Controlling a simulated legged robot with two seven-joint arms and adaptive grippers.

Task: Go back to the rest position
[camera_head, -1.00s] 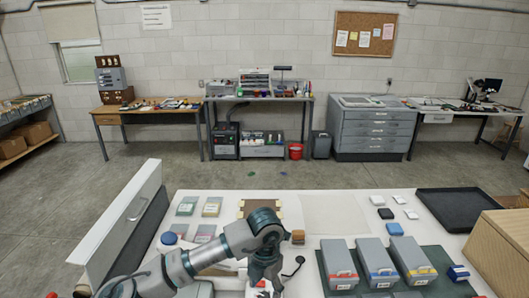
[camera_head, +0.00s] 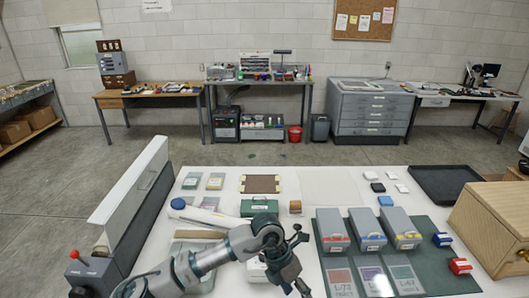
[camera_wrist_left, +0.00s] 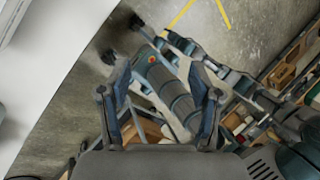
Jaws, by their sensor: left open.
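My left arm comes in from the lower left in the head view. My left gripper (camera_head: 285,268) is over the near middle of the white table (camera_head: 325,188), left of the green mat (camera_head: 430,277). In the left wrist view my left gripper (camera_wrist_left: 160,97) shows two spread fingers with nothing held between them. Behind the fingers are the floor and blue-grey links of my own body. My right gripper cannot be made out in either view.
Three grey boxes (camera_head: 367,229) stand on the mat. A wooden cabinet (camera_head: 495,222) and black tray (camera_head: 447,184) are at the right. A white-faced panel (camera_head: 135,196) stands at the left. A green box (camera_head: 258,207) sits just beyond my left arm.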

